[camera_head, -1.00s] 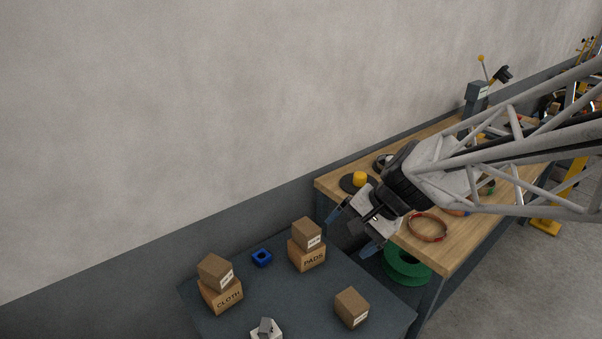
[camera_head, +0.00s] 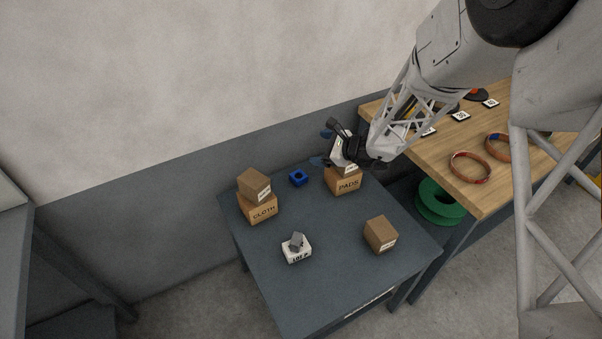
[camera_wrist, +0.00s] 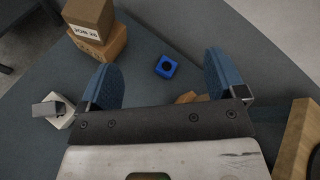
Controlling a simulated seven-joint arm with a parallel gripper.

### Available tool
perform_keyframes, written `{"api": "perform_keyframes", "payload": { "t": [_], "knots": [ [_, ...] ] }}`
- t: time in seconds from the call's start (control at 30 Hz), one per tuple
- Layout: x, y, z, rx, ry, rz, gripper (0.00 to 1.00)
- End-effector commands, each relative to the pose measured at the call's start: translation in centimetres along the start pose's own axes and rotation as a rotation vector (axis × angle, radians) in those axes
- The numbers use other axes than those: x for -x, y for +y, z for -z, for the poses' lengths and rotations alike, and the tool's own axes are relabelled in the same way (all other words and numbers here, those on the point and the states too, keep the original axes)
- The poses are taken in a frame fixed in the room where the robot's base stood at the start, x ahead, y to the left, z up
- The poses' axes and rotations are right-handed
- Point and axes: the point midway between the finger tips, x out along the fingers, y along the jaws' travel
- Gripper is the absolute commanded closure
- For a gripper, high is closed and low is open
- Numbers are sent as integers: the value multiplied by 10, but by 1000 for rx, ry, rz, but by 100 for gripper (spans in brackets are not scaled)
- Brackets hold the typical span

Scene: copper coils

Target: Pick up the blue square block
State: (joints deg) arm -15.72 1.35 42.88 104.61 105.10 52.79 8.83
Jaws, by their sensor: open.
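The blue square block (camera_head: 298,177) has a round hole in its top and lies on the dark grey table (camera_head: 335,268) near its back edge. In the head view it is between the CLOTH box (camera_head: 260,208) and the PADS box (camera_head: 343,181). My gripper (camera_head: 325,148) is open and empty, at the back right of the block, by the PADS box. In the wrist view the block (camera_wrist: 166,67) shows beyond my fingertips, between the lines of the two blue fingers (camera_wrist: 160,75), apart from both.
A small brown box sits on the CLOTH box. A white box (camera_head: 297,250) with a grey piece on it and a brown box (camera_head: 381,234) stand towards the front. A wooden bench (camera_head: 465,190) with copper coils is at right; a green spool (camera_head: 437,203) sits beneath.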

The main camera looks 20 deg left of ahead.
Motion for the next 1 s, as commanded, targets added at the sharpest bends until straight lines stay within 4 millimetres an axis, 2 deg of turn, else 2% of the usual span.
{"api": "perform_keyframes", "payload": {
  "t": [0.1,0.3,0.5,0.7,1.0],
  "knots": [
    [-35,3,33,-116,-2,57,11],
    [-87,12,90,-306,6,167,11],
    [-125,29,146,-470,26,269,11],
    [-142,39,174,-549,39,324,11],
    [-145,42,180,-567,42,337,11]
  ]
}}
